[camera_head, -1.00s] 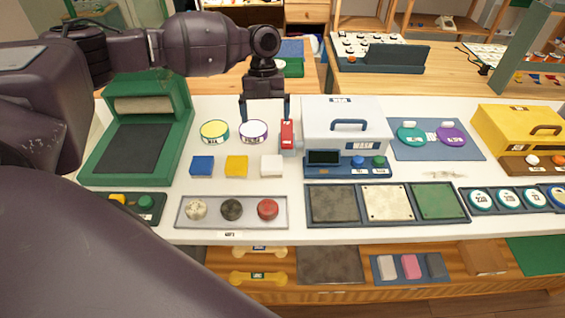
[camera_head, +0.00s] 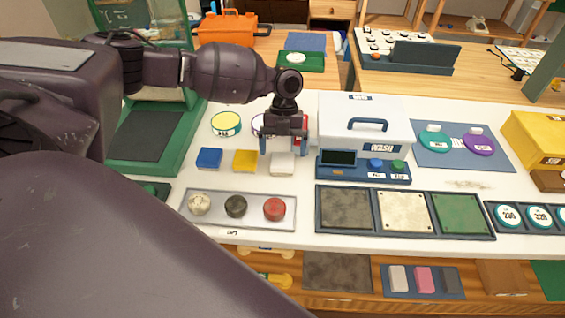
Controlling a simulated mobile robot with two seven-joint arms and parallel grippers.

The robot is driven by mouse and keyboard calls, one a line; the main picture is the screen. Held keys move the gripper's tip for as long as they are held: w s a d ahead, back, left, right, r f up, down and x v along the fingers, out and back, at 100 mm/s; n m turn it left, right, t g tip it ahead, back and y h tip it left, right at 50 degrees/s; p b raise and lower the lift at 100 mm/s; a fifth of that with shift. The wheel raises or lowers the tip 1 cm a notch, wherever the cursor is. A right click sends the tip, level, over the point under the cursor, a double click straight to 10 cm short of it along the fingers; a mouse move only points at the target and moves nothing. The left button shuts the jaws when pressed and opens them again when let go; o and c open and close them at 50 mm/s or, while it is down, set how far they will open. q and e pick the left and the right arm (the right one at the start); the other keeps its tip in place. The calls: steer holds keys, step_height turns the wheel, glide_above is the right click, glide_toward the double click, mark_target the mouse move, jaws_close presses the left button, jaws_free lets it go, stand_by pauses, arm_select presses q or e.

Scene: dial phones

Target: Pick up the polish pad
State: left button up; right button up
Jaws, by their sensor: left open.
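Three small block-shaped pads lie in a row on the white worktop: a blue one (camera_head: 209,158), a yellow one (camera_head: 245,161) and a white one (camera_head: 282,168). No readable label tells me which is the polish pad. My left gripper (camera_head: 284,150) points down right at the white pad, with its fingers apart at the pad's two sides and nothing visibly held. I cannot tell whether the fingers touch the pad. The gripper partly hides the white-purple round tin (camera_head: 257,124) and the red item behind it. My right gripper is out of view.
A white wash box (camera_head: 366,128) stands close right of the gripper. A yellow round tin (camera_head: 226,124) and a green machine (camera_head: 150,140) are to the left. In front are a tray (camera_head: 218,213) with three round pieces and a tray of square plates (camera_head: 405,231).

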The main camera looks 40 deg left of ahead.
mark_target(282, 159)
arm_select(q)
steer(key=shift+x, duration=1.8)
steer(key=c, duration=1)
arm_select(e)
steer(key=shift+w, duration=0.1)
arm_select(q)
steer(key=shift+r, duration=0.1)
step_height(282, 159, up, 20)
steer(key=shift+f+p, duration=0.1)
steer(key=shift+p, duration=0.9)
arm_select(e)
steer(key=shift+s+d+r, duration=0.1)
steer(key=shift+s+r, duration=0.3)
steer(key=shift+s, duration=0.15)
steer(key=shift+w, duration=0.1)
